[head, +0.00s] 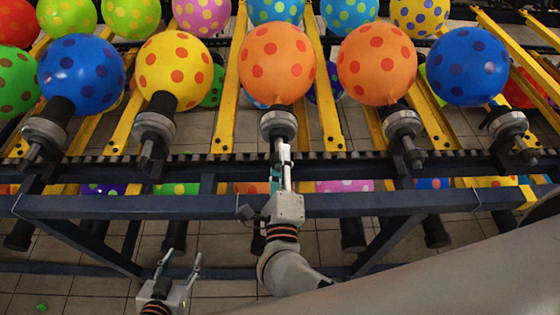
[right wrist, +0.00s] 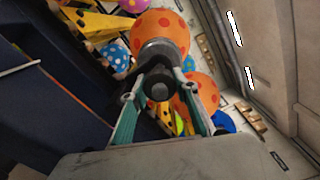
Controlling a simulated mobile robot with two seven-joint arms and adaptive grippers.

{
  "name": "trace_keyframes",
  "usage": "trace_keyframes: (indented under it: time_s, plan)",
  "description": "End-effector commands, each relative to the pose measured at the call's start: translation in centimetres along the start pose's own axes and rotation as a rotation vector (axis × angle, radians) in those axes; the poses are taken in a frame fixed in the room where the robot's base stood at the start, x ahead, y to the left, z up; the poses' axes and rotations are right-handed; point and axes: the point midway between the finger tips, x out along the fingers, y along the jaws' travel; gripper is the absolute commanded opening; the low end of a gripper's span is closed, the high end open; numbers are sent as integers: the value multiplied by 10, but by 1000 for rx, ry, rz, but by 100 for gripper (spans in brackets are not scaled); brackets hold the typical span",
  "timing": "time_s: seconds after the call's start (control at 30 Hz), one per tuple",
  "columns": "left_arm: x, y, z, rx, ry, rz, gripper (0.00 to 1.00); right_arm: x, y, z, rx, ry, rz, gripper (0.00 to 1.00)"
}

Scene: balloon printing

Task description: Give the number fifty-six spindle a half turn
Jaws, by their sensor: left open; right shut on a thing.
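Balloon spindles stand in a row along the rack's front, each with a grey collar and a dotted balloon. I cannot read any number on them. My right gripper (head: 282,153) is shut on the lower end of the middle spindle (head: 278,124), which carries an orange balloon with red dots (head: 277,62). In the right wrist view, my right gripper's fingers (right wrist: 160,95) sit on both sides of this spindle's dark round end (right wrist: 159,87), below the orange balloon (right wrist: 160,32). My left gripper (head: 181,259) is open and empty, low at the left, in front of the rack.
A dark blue rail (head: 130,207) runs across the rack's front, below the spindles. Neighbouring spindles stand left (head: 154,127) and right (head: 402,125) of the held one. Yellow bars (head: 229,90) run back between the balloons. Tiled floor (head: 330,245) shows below.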

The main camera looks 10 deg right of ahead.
Motion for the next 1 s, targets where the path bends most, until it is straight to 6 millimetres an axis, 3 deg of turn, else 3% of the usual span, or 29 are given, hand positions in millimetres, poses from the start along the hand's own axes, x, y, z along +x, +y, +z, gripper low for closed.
trace_keyframes:
  time_s: [0.5, 1.0]
  plan:
    - [15, -1, 18, 6, 7, -3, 47, 0, 3, -1, 432, 1, 1, 8]
    - [20, 1, 32, 6, -5, -2, 47, 0, 2, 0, 590, 1, 1, 8]
